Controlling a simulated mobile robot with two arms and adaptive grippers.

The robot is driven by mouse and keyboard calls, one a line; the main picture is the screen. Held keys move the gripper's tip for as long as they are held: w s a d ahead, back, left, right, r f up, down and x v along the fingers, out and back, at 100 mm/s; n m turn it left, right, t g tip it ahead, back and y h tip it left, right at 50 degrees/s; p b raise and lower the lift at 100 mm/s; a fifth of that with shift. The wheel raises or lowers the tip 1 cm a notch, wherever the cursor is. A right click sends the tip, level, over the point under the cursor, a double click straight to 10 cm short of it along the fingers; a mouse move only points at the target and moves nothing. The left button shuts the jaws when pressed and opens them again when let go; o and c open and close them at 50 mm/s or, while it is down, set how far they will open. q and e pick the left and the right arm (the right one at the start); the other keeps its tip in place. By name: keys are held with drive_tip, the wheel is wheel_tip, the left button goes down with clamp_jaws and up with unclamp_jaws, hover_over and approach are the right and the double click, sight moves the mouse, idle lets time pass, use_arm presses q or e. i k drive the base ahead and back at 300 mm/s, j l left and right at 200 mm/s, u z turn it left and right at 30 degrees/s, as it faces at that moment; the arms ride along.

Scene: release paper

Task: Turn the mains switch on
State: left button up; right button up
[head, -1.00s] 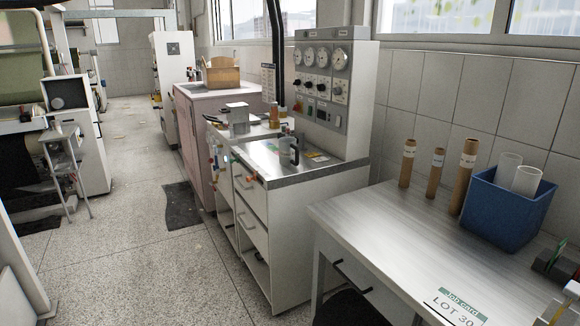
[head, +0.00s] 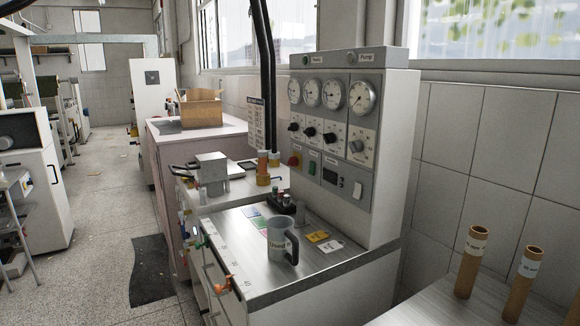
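A grey control panel (head: 333,125) stands upright on the back of the steel-topped counter, right of centre. It carries several round gauges (head: 362,98) and a row of black knobs (head: 309,132) below them. A larger grey rotary knob (head: 356,146) sits at its right. Lower down are a red round button (head: 295,161), a green button (head: 312,168), a dark display (head: 330,177) and a small white control (head: 357,190). The labels are too small to read, so I cannot tell which is the mains switch or its position. Neither gripper is in view.
A grey mug (head: 281,243) stands on the steel counter (head: 300,276) before the panel, near coloured cards (head: 323,241). A grey box-like device (head: 211,174) is farther left. Cardboard tubes (head: 471,262) stand on the right-hand table. The floor aisle (head: 105,205) at left is open, with a dark mat.

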sight(292, 161)
drive_tip(key=j+z, duration=0.1)
drive_tip(key=z, duration=0.6)
drive_tip(key=i+j+z, duration=0.2)
drive_tip(key=j+z, duration=0.3)
drive_tip(key=j, duration=0.25)
drive_tip(key=j+z, duration=0.5)
drive_tip(key=j, duration=0.2)
